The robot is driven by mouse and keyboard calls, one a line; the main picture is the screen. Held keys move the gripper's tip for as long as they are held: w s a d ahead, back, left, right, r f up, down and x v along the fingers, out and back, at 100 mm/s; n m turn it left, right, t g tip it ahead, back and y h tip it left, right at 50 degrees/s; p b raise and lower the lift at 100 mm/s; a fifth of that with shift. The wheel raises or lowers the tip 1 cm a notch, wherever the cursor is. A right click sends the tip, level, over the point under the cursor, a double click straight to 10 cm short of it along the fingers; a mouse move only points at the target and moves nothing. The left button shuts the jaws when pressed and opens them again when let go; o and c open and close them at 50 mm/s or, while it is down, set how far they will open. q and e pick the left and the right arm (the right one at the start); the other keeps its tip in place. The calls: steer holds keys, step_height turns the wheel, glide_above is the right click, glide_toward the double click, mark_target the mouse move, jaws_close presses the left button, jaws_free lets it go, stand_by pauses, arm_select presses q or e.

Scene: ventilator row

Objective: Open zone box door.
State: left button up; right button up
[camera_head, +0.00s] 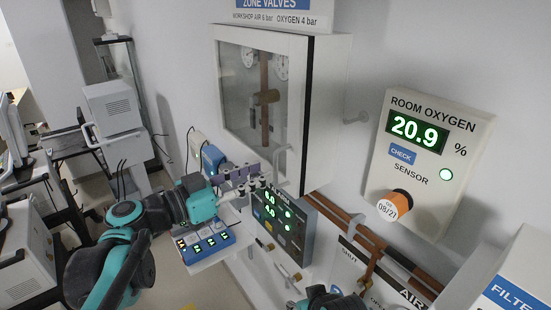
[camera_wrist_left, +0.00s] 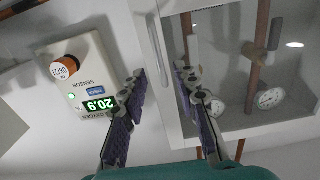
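The zone box (camera_head: 331,110) is a white wall cabinet with a glazed, white-framed door (camera_head: 236,101) that looks closed. Gauges and copper pipes show behind its pane. The door handle (camera_head: 282,162) is a pale upright bar low on the door's right side. My left gripper (camera_head: 258,178) is just left of and below the handle. Contact cannot be told. Part of my right arm shows at the bottom edge; its fingers are not clear.
A room oxygen panel (camera_head: 427,160) with an orange-brown sensor is on the wall to the right. A dark display box (camera_head: 283,228) and copper pipes (camera_head: 333,215) lie below the zone box. Medical machines on carts (camera_head: 112,106) stand at the left.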

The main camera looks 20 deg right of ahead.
mark_target(274, 167)
arm_select(q)
steer(key=x, duration=0.5)
steer(key=shift+w+d+p, duration=0.15)
steer(key=shift+d+p, duration=0.15)
jaws_close()
